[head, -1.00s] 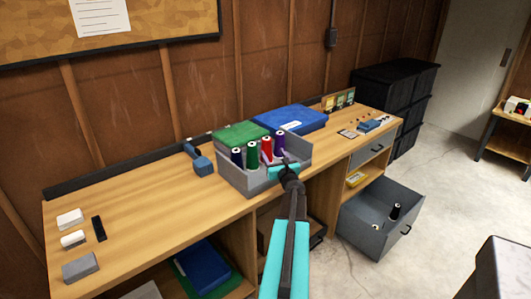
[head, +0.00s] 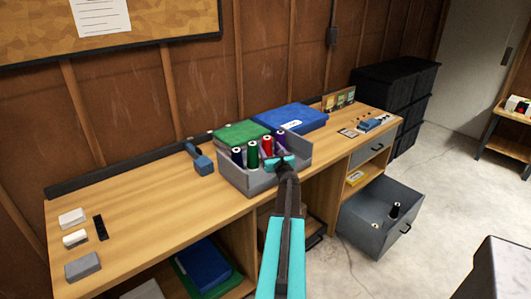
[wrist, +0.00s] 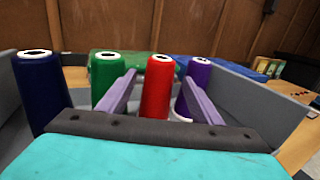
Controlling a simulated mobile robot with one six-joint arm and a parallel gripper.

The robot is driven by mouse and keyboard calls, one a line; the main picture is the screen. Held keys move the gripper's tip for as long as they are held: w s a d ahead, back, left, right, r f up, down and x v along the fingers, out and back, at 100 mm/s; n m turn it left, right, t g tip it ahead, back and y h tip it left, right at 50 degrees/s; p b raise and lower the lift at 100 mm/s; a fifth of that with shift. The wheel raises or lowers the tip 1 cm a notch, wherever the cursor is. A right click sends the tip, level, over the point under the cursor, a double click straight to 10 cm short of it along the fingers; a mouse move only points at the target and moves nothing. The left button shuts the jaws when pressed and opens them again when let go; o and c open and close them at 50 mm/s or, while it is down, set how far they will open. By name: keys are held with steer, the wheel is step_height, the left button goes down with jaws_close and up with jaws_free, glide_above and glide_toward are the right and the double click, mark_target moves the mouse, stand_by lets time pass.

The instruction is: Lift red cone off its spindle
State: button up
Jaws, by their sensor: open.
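The red cone (head: 267,147) stands upright in a grey bin (head: 250,184) on the workbench, between the green cone (head: 253,154) and the purple cone (head: 280,141). In the wrist view the red cone (wrist: 158,88) stands between the two purple-grey fingers of my gripper (wrist: 158,98). The fingers are open, with a gap to the cone on both sides. My gripper also shows in the head view (head: 279,162), at the front of the bin. The spindle under the red cone is hidden.
A navy cone (head: 237,157) stands left of the green one, close to my left finger's side. The bin's walls rise around the cones. Green and blue boxes (head: 291,118) lie behind. An open drawer (head: 375,225) juts out at the lower right.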

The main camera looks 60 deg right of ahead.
steer(key=shift+p+x, duration=0.95)
steer(key=shift+x, duration=1.65)
steer(key=shift+w+a+f, duration=0.1)
steer(key=c, duration=1.2)
step_height(320, 180, up, 10)
steer(key=shift+r, duration=0.1)
